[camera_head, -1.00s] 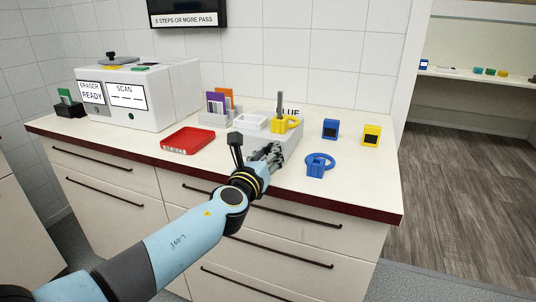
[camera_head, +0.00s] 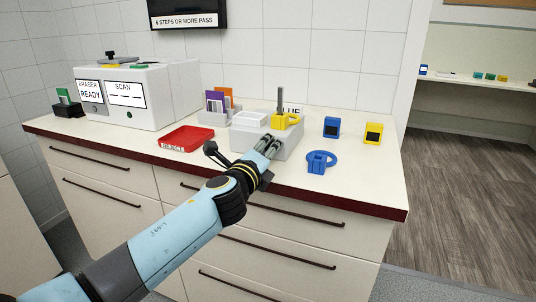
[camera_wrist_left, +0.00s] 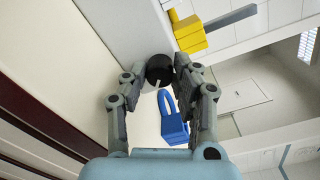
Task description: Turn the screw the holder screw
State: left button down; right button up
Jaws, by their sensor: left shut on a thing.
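The holder (camera_head: 292,143) is a light grey block on the counter, with a white frame-like part and a yellow clamp piece (camera_head: 285,121) with an upright grey post on top. The holder screw (camera_wrist_left: 159,70) shows in the left wrist view as a black round knob on the holder's side, with a light mark on its face. My left gripper (camera_head: 270,143) is at the holder's front, its fingers on both sides of the knob and shut on it. It also shows in the left wrist view (camera_wrist_left: 162,78). In the head view the fingers hide the screw. My right gripper is out of view.
A blue ring piece (camera_head: 320,161) lies right of the holder. A blue block (camera_head: 332,127) and a yellow block (camera_head: 373,133) stand behind it. A red tray (camera_head: 187,138) lies left, before a white machine (camera_head: 128,97). Counter between them is bare.

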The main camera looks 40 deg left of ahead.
pick_arm(q)
jog(key=n+b, duration=0.2)
jog(key=n, duration=0.4)
jog(key=shift+f+b, duration=0.15)
jog(key=shift+b, duration=0.15)
jog(key=n+b, duration=0.2)
jog(key=n, duration=0.3)
jog(key=shift+h+b, duration=0.3)
jog(key=shift+n, duration=0.4)
jog(key=c, duration=1)
grip_release()
jog(key=shift+a, duration=0.1)
jog(key=shift+s, duration=0.25)
jog(key=v, duration=1.1)
jog(key=shift+s, duration=0.3)
